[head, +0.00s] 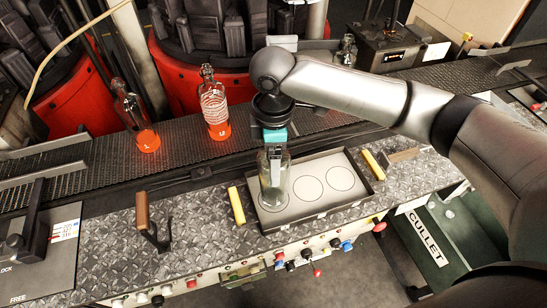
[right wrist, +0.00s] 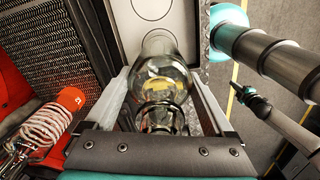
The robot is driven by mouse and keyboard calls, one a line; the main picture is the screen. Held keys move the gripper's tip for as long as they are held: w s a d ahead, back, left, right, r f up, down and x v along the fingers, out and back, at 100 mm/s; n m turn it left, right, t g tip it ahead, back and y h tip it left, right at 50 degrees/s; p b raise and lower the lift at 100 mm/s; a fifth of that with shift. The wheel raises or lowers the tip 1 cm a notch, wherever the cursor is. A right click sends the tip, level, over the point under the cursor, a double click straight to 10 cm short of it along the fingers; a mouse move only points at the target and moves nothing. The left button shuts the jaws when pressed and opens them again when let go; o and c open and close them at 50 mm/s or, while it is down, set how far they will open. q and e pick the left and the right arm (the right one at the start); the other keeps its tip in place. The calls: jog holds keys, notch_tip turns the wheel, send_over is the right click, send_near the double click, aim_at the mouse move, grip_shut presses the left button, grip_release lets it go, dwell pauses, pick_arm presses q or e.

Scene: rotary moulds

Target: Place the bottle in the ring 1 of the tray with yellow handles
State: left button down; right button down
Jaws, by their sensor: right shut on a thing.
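A clear glass bottle (head: 273,178) stands upright under my right gripper (head: 274,149), which is shut on its upper part. In the right wrist view the bottle (right wrist: 160,80) lies between the two fingers. The tray (head: 321,208) is a shallow dark-rimmed plate with a pale floor and a row of three drawn rings. Its yellow handles are at the left (head: 237,205) and right (head: 374,165). The bottle's base is over the leftmost ring (head: 283,205) and partly hides it. I cannot tell whether the base touches the tray. My left gripper is not in view.
Two bottles with glowing orange bottoms, one plain (head: 147,138) and one with a white spiral (head: 215,108), stand on the conveyor (head: 185,150) behind. A wooden-handled tool (head: 145,213) is left of the tray. The middle and right rings (head: 341,178) are empty.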

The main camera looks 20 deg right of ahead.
grip_release()
notch_tip(320, 180, up, 12)
jog(key=shift+r+p, duration=0.1)
jog(key=shift+p, duration=0.35)
dwell(0.5)
